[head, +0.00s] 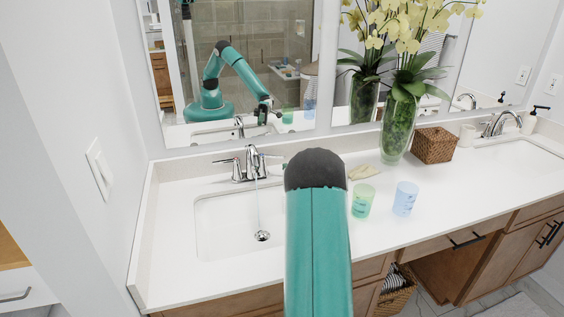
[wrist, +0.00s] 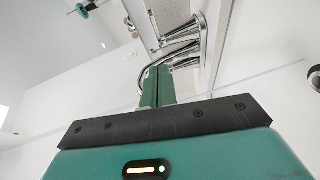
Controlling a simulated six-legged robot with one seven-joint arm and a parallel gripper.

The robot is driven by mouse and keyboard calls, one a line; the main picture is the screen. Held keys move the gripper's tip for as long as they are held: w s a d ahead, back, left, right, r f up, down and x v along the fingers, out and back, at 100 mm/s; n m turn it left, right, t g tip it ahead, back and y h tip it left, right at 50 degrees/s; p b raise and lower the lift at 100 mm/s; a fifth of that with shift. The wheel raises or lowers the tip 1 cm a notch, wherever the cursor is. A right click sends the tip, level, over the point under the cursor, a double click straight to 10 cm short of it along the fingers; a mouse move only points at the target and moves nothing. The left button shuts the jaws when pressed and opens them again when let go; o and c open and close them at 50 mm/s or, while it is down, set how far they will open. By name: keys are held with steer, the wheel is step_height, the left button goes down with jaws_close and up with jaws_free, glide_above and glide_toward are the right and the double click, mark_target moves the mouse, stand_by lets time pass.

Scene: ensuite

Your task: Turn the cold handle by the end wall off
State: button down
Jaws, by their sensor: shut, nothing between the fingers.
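The chrome faucet (head: 252,160) stands behind the left sink, near the end wall, with a thin water stream (head: 258,205) falling from its spout. Its left handle (head: 236,170) shows a small reddish mark; the right handle (head: 264,166) is close to my arm. In the wrist view the faucet (wrist: 182,38) is just beyond my gripper (wrist: 156,72), whose green fingers are together and empty. The fingertips overlap the faucet in the picture; I cannot tell whether they touch. In the head view my arm hides the gripper itself.
The left sink (head: 218,225) has a drain (head: 262,236). A green cup (head: 363,201) and a blue cup (head: 405,199) stand right of my arm. A flower vase (head: 397,130) and a wicker box (head: 433,146) are farther back. The mirror (head: 290,60) rises behind the faucet.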

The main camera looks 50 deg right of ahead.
steer(key=w+d, duration=0.1)
steer(key=w, duration=0.1)
steer(key=w+d, duration=0.1)
steer(key=w, duration=0.1)
steer(key=w+d+f, duration=0.1)
steer(key=w, duration=0.2)
steer(key=shift+d, duration=0.2)
steer(key=shift+d+f, duration=0.1)
steer(key=shift+d, duration=0.05)
steer(key=shift+w+d, duration=0.25)
steer(key=shift+d, duration=0.35)
steer(key=shift+w+d, duration=0.2)
steer(key=shift+d, duration=0.4)
steer(key=shift+w+d, duration=0.3)
steer(key=shift+d, duration=0.15)
steer(key=shift+r, duration=0.2)
